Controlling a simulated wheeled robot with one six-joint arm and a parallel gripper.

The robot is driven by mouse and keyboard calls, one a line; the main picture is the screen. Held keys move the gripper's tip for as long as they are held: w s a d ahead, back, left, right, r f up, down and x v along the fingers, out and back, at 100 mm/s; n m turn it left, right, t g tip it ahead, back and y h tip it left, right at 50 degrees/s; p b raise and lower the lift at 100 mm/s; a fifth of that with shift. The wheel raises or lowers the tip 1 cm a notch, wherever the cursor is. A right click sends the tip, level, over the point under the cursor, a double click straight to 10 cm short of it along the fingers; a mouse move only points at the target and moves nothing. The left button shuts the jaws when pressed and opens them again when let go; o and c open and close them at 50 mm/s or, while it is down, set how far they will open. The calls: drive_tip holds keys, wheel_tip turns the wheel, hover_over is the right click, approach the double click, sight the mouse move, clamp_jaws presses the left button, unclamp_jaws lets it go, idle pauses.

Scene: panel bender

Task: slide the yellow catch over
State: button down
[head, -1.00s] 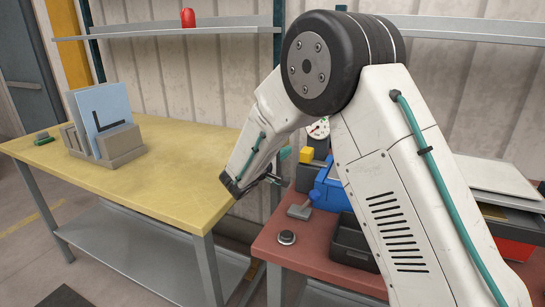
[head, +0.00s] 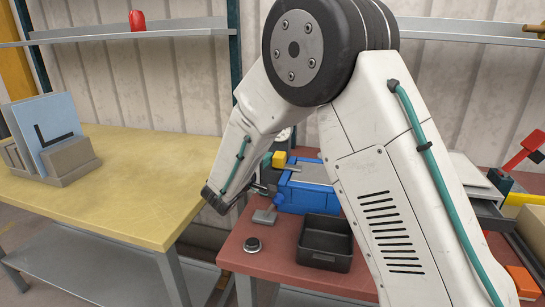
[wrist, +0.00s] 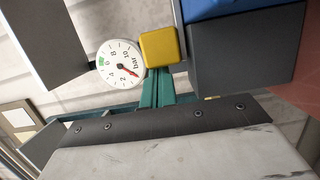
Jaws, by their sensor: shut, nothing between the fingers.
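The yellow catch (head: 279,159) is a small block at the upper left corner of the blue panel bender (head: 302,197) on the red bench. In the wrist view the yellow catch (wrist: 159,47) is at the top centre, beside the round gauge and next to a dark grey block. A piece of the blue body (wrist: 215,8) shows above that block.
A white gauge (wrist: 121,64) sits close beside the catch. A black tray (head: 326,243), a grey pad (head: 265,216) and a round dark knob (head: 253,245) are on the red bench. The yellow table (head: 130,190) to the left is mostly clear.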

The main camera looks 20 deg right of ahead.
drive_tip(key=shift+s, duration=0.1)
drive_tip(key=s+a, duration=0.5)
drive_tip(key=a, duration=0.5)
drive_tip(key=shift+a, duration=0.4)
